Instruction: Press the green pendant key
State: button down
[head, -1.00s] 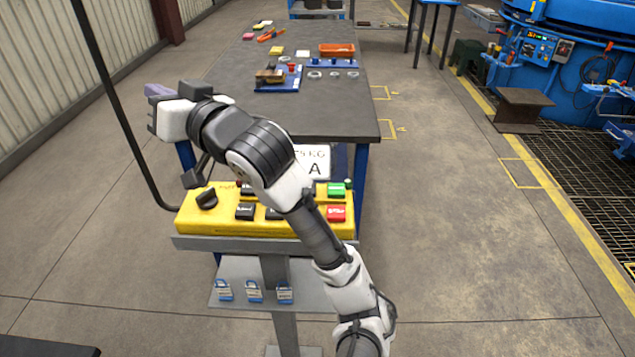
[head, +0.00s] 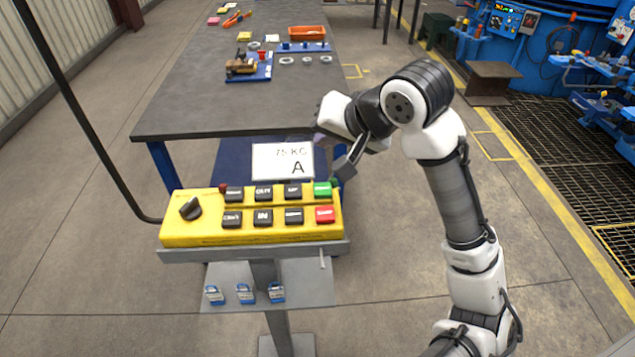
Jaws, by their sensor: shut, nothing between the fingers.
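The yellow pendant (head: 205,232) lies on a grey stand, its keys facing up. The green key (head: 322,189) is at the right end of its upper row, above the red key (head: 325,214) in the picture. My gripper (head: 343,171) is shut and empty. Its dark fingertip is just up and right of the green key in the picture, near the pendant's right end. The picture does not show clearly whether they touch. The green key's top face is in plain view.
A black selector knob (head: 190,208) and several black keys fill the rest of the pendant. A white "75 KG A" sign (head: 283,161) stands behind it. A black cable hangs at the left. The dark worktable (head: 200,105) lies beyond.

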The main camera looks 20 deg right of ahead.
dwell(0.3)
jog(key=b, duration=0.7)
send_over(326, 192)
notch_tip(326, 192, down, 7)
jog(key=shift+f, duration=0.15)
jog(key=shift+f+b, duration=0.35)
jog(key=shift+f, duration=0.4)
dwell(1.0)
jog(key=shift+f, duration=0.4)
jog(key=shift+f+b, duration=0.45)
jog(key=shift+f, duration=0.05)
dwell(0.5)
jog(key=shift+r, duration=0.15)
jog(key=shift+r+p, duration=0.8)
jog(key=shift+p, duration=0.1)
